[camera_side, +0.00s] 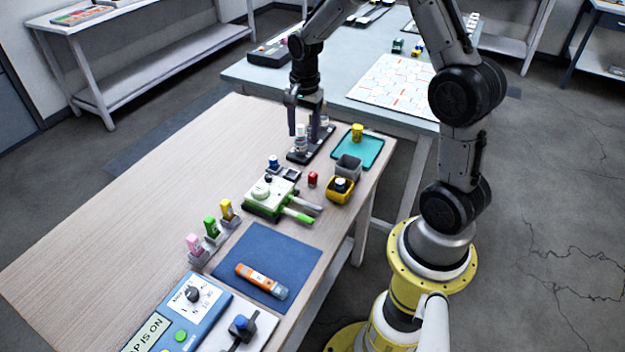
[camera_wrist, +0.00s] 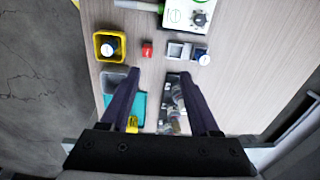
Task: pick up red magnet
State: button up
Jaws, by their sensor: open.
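The red magnet (camera_side: 312,179) is a small red block on the wooden table, between the green and white device and the yellow container in the side view. In the wrist view the red magnet (camera_wrist: 147,50) lies beyond the fingertips, near the top middle, with bare table around it. My gripper (camera_side: 305,115) is above the far part of the table, over the dark rack with vials. The magnet is apart from the fingers.
A yellow container (camera_side: 340,190) and a grey bin (camera_side: 348,166) stand right of the magnet. The green and white device (camera_side: 270,196) is to its left. The table's left half is clear.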

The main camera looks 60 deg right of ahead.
aim_at(313, 174)
jog(key=shift+g, duration=0.4)
jog(key=f, duration=0.3)
jog(key=s+f, duration=0.1)
jog(key=f, duration=0.3)
jog(key=d+f, duration=0.1)
jog(key=f, duration=0.2)
jog(key=shift+s+d+f, duration=0.1)
jog(key=shift+s+f, duration=0.1)
jog(key=shift+s+d+f, duration=0.1)
jog(key=shift+f, duration=1.4)
jog(key=shift+s+d+f, duration=0.1)
jog(key=shift+f, duration=1.35)
grip_shut()
